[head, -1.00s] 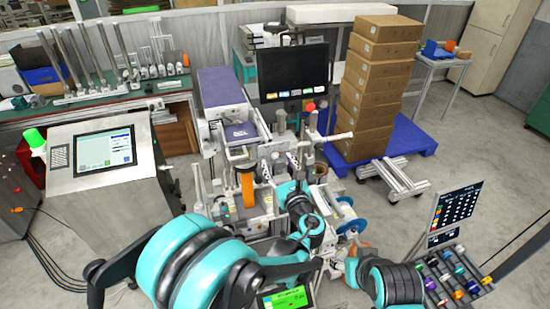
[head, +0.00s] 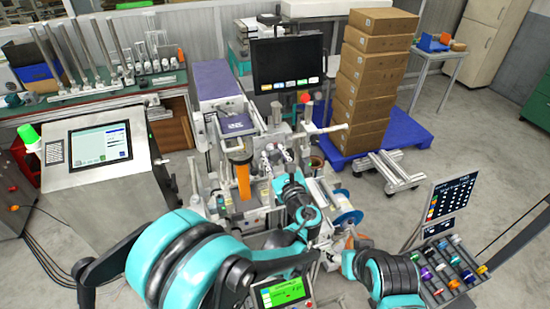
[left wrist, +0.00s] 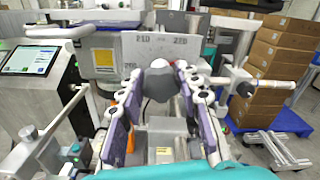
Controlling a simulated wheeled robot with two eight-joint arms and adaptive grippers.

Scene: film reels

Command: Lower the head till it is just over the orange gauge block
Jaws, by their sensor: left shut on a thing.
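My left gripper (head: 279,156) is over the middle of the machine in the head view. In the left wrist view its two purple-padded fingers (left wrist: 168,72) close in on a dark grey knob (left wrist: 158,84) with a pale top. The gripper is shut on this knob. An upright orange piece (head: 243,180) stands on the machine just left of the gripper; I cannot tell whether it is the gauge block. A little orange shows beside the left finger in the wrist view (left wrist: 130,138). The machine's head is mostly hidden by the fingers and arm. My right gripper's jaws do not show clearly.
A dark monitor (head: 289,60) stands behind the machine. Stacked cartons (head: 372,90) on a blue pallet (head: 405,132) are at the right. A control cabinet (head: 95,160) is at the left. A tray of coloured spools (head: 455,270) is at the lower right.

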